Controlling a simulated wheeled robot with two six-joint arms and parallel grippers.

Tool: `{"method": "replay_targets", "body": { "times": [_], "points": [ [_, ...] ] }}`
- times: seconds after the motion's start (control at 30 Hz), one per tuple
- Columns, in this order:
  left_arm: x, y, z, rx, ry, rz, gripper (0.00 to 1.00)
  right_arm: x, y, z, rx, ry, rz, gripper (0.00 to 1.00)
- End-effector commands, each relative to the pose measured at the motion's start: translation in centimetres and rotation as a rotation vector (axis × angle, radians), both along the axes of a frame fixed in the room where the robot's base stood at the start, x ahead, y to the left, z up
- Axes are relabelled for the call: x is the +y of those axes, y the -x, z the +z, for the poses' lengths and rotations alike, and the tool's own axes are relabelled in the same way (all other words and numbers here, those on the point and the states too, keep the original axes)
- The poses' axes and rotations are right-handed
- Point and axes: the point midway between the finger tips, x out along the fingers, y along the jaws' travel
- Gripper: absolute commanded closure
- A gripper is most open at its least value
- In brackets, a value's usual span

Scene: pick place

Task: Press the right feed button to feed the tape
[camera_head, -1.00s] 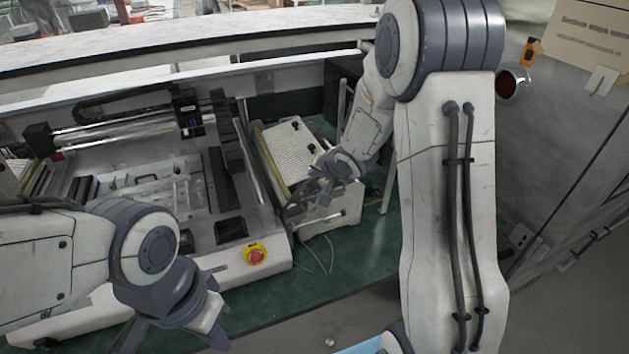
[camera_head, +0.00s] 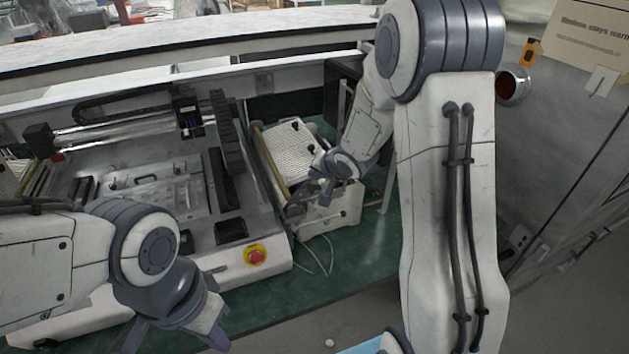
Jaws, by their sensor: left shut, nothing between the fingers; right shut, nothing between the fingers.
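The tape feeder unit (camera_head: 286,143) is a pale box with a ribbed top and black knobs, at the right of the machine. My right gripper (camera_head: 298,208) is shut and empty at the unit's front left edge, pointing down-left. I cannot tell whether its tips touch the unit. The feed button is not clearly visible; the gripper covers part of that area. My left gripper (camera_head: 172,343) is shut and empty at the bottom left, in front of the machine, with its tips partly cut off by the frame.
The pick-and-place machine (camera_head: 273,243) fills the left, with a red and yellow emergency stop (camera_head: 256,255) on its front. A thin cable lies on the green mat (camera_head: 330,285). My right arm blocks the centre right. A dark red cup-like object (camera_head: 512,84) is at the upper right.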

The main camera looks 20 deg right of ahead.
Motion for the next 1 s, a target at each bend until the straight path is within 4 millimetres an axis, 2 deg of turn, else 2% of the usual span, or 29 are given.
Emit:
{"method": "replay_targets", "body": {
  "times": [0.5,1.0],
  "points": [
    [0.0,0.0,-0.01,0.0,0.0,0.0,1.0,0.0,0.0,-0.02,0.0,0.0,0.0,1.0],
    [0.0,0.0,-0.36,0.0,0.0,0.0,1.0,0.01,0.01,-0.89,0.0,0.0,0.0,1.0]
  ]
}}
